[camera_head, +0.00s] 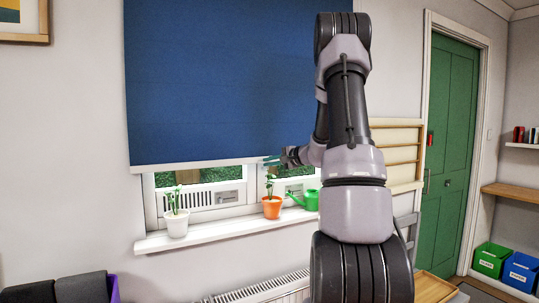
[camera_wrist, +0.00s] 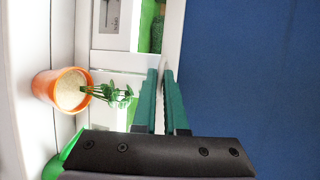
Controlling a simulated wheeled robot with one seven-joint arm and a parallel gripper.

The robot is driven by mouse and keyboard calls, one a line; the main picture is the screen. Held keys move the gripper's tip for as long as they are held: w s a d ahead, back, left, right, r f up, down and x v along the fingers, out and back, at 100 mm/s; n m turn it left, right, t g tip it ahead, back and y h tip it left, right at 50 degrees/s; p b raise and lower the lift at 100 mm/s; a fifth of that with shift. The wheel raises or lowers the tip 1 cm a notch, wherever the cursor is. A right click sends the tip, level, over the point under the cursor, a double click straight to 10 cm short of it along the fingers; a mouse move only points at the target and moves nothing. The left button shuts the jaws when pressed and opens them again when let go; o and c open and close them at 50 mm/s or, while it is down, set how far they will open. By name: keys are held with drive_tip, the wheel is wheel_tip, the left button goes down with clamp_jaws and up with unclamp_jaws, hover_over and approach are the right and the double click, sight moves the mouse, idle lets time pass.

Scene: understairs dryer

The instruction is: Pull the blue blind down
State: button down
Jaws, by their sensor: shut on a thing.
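The blue blind (camera_head: 225,80) hangs over the upper part of the window, with a pale bar (camera_head: 205,164) along its lower edge. A strip of window shows below it. My gripper (camera_head: 271,161) is at the blind's lower edge, right of its middle, shut on it. In the wrist view the blue blind (camera_wrist: 255,70) fills the right side. The green fingers of my gripper (camera_wrist: 162,92) are close together at the blind's edge. The exact grip on the bar is hard to see.
A white pot (camera_head: 177,224), an orange pot (camera_head: 272,207) and a green watering can (camera_head: 308,199) stand on the windowsill (camera_head: 225,230) under the blind. A radiator (camera_head: 265,290) is below. A green door (camera_head: 445,150) stands at the right.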

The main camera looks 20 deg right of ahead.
drive_tip(key=shift+s+f, duration=0.1)
drive_tip(key=shift+f, duration=0.25)
drive_tip(key=c, duration=1)
unclamp_jaws()
drive_tip(key=shift+f, duration=0.1)
drive_tip(key=shift+o, duration=0.2)
drive_tip(key=v, duration=1)
drive_tip(key=shift+s+d+r, duration=0.15)
drive_tip(key=shift+s+r, duration=0.1)
drive_tip(key=shift+s, duration=0.05)
